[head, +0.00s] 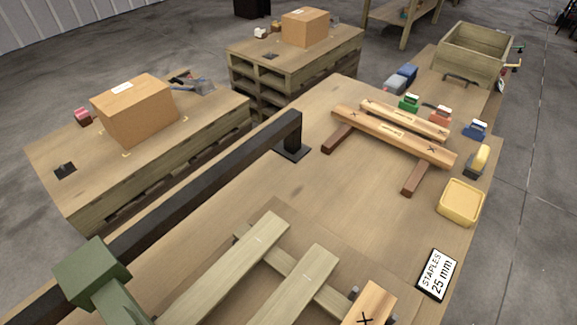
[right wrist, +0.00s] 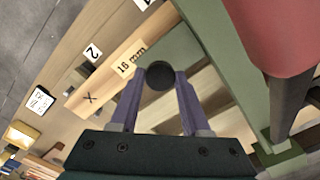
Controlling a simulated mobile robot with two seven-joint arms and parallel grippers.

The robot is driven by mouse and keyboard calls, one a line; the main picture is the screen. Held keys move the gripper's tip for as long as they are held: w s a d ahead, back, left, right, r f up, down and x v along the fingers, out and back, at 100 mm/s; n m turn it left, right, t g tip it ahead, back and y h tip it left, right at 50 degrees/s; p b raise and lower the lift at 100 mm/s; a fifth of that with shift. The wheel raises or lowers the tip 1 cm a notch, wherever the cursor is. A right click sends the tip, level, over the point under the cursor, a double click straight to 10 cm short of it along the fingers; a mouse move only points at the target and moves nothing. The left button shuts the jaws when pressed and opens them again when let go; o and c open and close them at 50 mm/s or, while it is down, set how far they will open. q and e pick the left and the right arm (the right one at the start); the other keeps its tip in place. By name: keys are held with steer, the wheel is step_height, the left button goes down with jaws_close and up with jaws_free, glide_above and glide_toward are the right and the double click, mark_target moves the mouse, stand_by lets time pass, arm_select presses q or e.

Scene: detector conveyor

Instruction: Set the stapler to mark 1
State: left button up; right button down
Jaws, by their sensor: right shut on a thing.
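In the right wrist view my right gripper (right wrist: 158,84) is shut on a dark round knob (right wrist: 159,74), which sits between its fingertips. Beside it is a green frame (right wrist: 226,70) with a dark red body (right wrist: 273,35), seemingly the stapler; most of it is cut off. In the head view a green block (head: 93,272) with an arm sits on a black rail (head: 205,190). Label 2 (right wrist: 92,52) shows left of the knob; part of another label, apparently 1 (right wrist: 145,3), is at the top edge. My left gripper is in neither view.
Pale slats (head: 293,290) lie below the rail. A plank marked 16 mm and X (right wrist: 118,72) lies near the right gripper. A STAPLES 25 mm card (head: 437,273), a yellow box (head: 461,202) and several small tools line the right edge. Boxes on pallets (head: 138,108) stand left.

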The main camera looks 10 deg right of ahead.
steer(key=shift+a, duration=0.1)
steer(key=shift+c, duration=1.9)
jaws_free()
step_height(320, 180, up, 10)
steer(key=p, duration=0.3)
